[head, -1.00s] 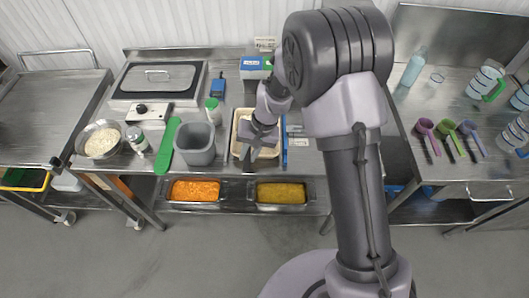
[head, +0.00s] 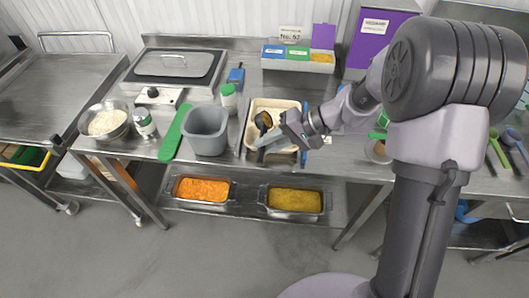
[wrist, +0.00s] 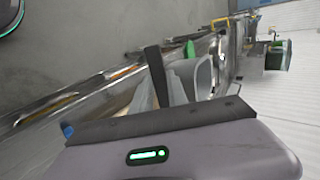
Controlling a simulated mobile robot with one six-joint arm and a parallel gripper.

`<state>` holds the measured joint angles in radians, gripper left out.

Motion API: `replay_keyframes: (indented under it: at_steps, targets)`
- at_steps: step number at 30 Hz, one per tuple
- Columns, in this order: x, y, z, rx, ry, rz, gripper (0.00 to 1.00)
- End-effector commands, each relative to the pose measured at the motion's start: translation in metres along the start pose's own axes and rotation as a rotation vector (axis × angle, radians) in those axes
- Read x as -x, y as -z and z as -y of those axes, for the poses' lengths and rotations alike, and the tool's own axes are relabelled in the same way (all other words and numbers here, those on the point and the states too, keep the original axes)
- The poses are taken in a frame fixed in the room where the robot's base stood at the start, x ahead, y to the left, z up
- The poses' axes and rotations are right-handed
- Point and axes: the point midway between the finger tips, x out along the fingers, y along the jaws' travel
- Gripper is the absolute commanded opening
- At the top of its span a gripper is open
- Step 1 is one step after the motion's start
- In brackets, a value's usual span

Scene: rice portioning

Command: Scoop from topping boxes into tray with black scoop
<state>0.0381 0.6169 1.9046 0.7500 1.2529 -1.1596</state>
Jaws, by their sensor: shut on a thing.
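My gripper (head: 284,142) is at the near right side of the cream tray (head: 249,128), shut on the black scoop (head: 263,117). The scoop's bowl shows over the tray with something yellow-brown in it; I cannot tell whether it touches the tray. In the wrist view a dark strip (wrist: 156,72), seemingly the scoop's handle, stands up at the fingers. Two metal topping boxes sit on the lower shelf: one with orange topping (head: 202,189), one with yellow-brown topping (head: 294,199). The tray's right part is partly hidden by my gripper.
A grey bin (head: 207,132) stands left of the tray, with a green strip (head: 174,134) beside it. A rice bowl (head: 104,121), a shaker (head: 144,123) and a green-lidded jar (head: 229,97) are near. A box of packets (head: 297,60) stands behind. The tray's left edge is clear.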

Motion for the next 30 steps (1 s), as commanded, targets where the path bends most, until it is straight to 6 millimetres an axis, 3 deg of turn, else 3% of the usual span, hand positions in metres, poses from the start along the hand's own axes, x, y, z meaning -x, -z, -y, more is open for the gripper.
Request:
replay_keyframes:
  at_steps: [1, 7, 30]
  targets:
    - [-0.003, 0.0, -0.009, -0.004, 0.056, 0.0, 0.0]
    - [0.003, 0.001, -0.013, 0.008, 0.328, -0.002, 0.0]
    - [0.011, -0.001, -0.019, 0.032, 0.748, 0.001, 0.0]
